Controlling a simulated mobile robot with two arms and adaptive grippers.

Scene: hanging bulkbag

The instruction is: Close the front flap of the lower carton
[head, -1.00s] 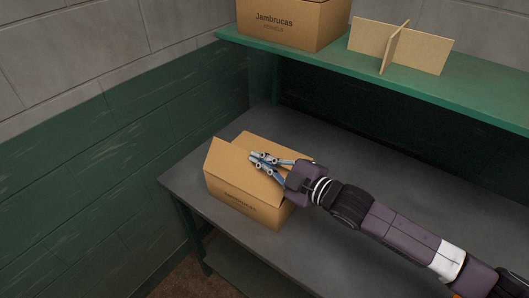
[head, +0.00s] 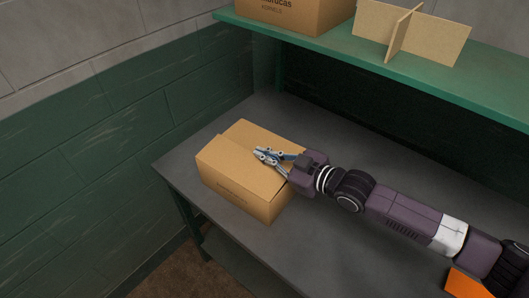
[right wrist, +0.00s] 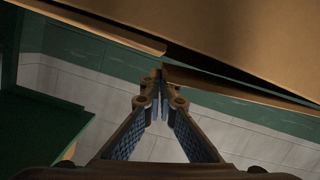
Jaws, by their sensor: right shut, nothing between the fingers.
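The lower carton (head: 235,192) is a brown cardboard box on the grey bench, with faint lettering on its front face. Its top now looks nearly flat in the head view. A flap (head: 222,157) lies across the left part of the top, and a dark seam separates it from the panel behind. My right gripper (head: 262,155) is shut and empty, with its fingertips at the top of the carton near that seam. In the right wrist view the fingertips (right wrist: 158,84) are together beside cardboard edges, with a dark gap between the panels (right wrist: 255,40). My left gripper is not in view.
The grey bench (head: 330,245) has free room right of the carton. A green shelf (head: 400,85) above holds another carton (head: 305,14) and a crossed cardboard divider (head: 410,32). A green and grey block wall stands at the left. An orange object (head: 466,283) shows at the lower right.

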